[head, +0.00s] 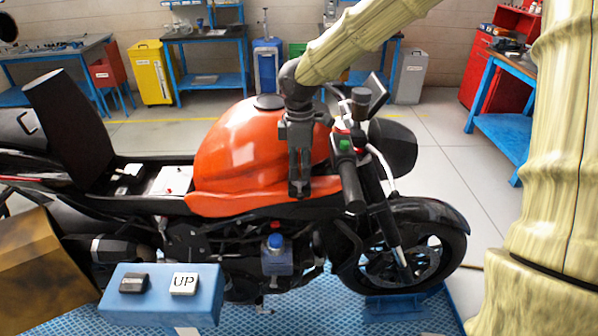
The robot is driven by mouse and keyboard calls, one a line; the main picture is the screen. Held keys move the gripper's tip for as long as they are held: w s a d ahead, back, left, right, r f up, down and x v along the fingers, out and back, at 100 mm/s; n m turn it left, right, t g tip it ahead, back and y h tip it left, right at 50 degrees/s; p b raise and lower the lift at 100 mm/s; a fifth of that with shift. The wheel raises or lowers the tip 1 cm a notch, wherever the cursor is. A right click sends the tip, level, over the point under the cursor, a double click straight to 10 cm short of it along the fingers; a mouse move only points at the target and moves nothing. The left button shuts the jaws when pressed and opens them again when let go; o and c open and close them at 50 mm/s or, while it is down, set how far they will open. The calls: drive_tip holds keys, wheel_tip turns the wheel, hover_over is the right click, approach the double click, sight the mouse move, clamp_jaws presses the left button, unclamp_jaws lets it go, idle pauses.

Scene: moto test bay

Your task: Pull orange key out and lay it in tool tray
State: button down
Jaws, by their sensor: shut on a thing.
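My gripper (299,190) points down in front of the orange fuel tank (235,145) of a black and orange motorcycle, just left of the handlebar. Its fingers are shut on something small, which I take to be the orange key. The key itself cannot be made out, hidden by the fingers or lost against the orange tank. I cannot tell whether it is still in its lock. I cannot identify the tool tray for certain in this view.
The handlebar (347,165) and its levers are close right of my gripper. A blue control box (160,307) with an UP button stands at the front left. A white part with red marks (172,180) lies behind the tank. Blue workbenches (205,68) line the back wall.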

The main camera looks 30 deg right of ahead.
sight(299, 167)
drive_tip(key=shift+r, duration=0.2)
drive_tip(key=shift+r+p, duration=2.3)
drive_tip(key=shift+r, duration=0.45)
drive_tip(key=shift+r, duration=0.1)
